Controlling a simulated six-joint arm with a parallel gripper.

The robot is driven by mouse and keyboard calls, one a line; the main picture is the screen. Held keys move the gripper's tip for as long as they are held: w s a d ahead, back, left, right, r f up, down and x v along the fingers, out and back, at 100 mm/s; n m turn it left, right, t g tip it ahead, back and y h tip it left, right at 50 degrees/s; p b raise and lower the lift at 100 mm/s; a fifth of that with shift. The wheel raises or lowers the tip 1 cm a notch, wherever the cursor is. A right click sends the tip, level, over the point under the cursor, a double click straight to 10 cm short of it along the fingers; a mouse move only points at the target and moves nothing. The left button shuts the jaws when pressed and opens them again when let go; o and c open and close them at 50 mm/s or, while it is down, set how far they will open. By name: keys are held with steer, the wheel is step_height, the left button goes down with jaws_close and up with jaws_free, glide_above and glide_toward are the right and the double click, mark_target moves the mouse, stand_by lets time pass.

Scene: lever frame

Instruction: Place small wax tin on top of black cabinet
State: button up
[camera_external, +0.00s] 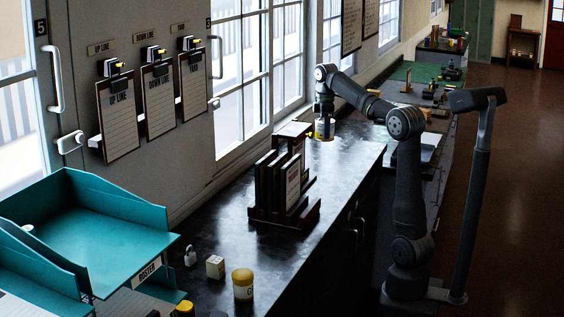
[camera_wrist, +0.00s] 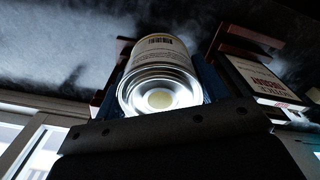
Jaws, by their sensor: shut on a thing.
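My gripper (camera_external: 324,113) is shut on a small tin (camera_external: 324,130) with a yellowish label and holds it above the far part of the dark counter. In the wrist view the tin (camera_wrist: 160,60) sits between the fingers, its round metal end facing the camera and a barcode on its label. I take it to be the wax tin; its name is not readable. The long black cabinet (camera_external: 342,190) has a shiny dark top and runs along the windows. Whether the tin touches anything beneath it is hard to tell.
A dark rack of upright books or binders (camera_external: 285,190) stands on the cabinet near the tin. A yellow-lidded jar (camera_external: 243,285), a small pale box (camera_external: 215,267), a padlock (camera_external: 190,256) and a teal tray (camera_external: 95,235) are nearer.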

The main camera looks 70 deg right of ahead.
steer(key=s+d+f+n, duration=0.25)
steer(key=d+f, duration=0.25)
steer(key=d, duration=0.7)
steer(key=s+d+f+n, duration=0.1)
steer(key=s+d+f, duration=0.35)
steer(key=d, duration=0.85)
steer(key=w+a+f, duration=0.1)
steer(key=w+f, duration=0.1)
steer(key=w, duration=0.2)
steer(key=w+a+f, duration=0.1)
steer(key=w+f, duration=0.2)
steer(key=w, duration=0.1)
steer(key=w+a+f, duration=0.1)
steer(key=w+f, duration=0.1)
steer(key=w, duration=0.2)
steer(key=shift+w+a+f, duration=0.1)
steer(key=shift+w+f, duration=0.05)
steer(key=shift+f, duration=2.1)
steer(key=shift+f, duration=0.15)
steer(key=o, duration=1.2)
